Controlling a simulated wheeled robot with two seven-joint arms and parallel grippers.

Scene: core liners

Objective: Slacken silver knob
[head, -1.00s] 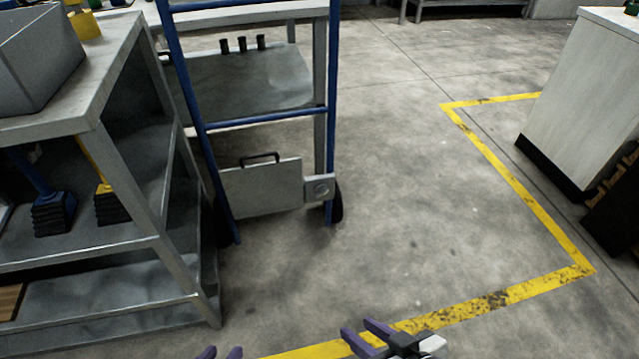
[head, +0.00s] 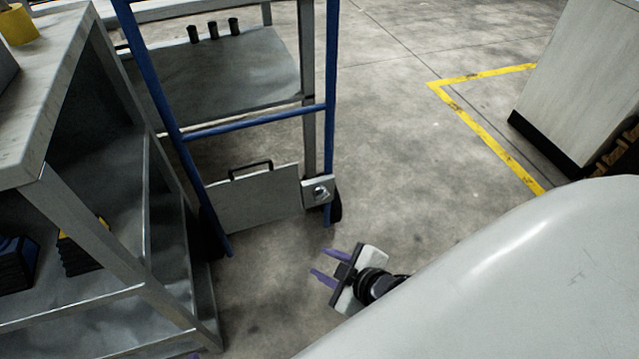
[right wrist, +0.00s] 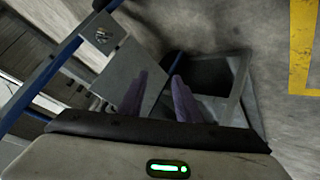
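The silver knob (head: 319,193) sits on a small square plate at the right end of a grey panel (head: 255,197), low on a blue hand truck (head: 329,150). The knob also shows in the right wrist view (right wrist: 102,37), at upper left. My right gripper (head: 320,262), with purple fingers, is below the knob in the head view and apart from it. Its fingers are apart with nothing between them, as the right wrist view shows (right wrist: 161,76). Of my left gripper only a purple sliver shows at the bottom edge of the head view.
A metal shelf unit (head: 100,235) stands close at the left. A workbench with several black cups (head: 213,30) is behind the hand truck. A black handle (head: 250,170) tops the panel. A pale cabinet (head: 570,85) stands at the right. The floor between is clear, with yellow tape.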

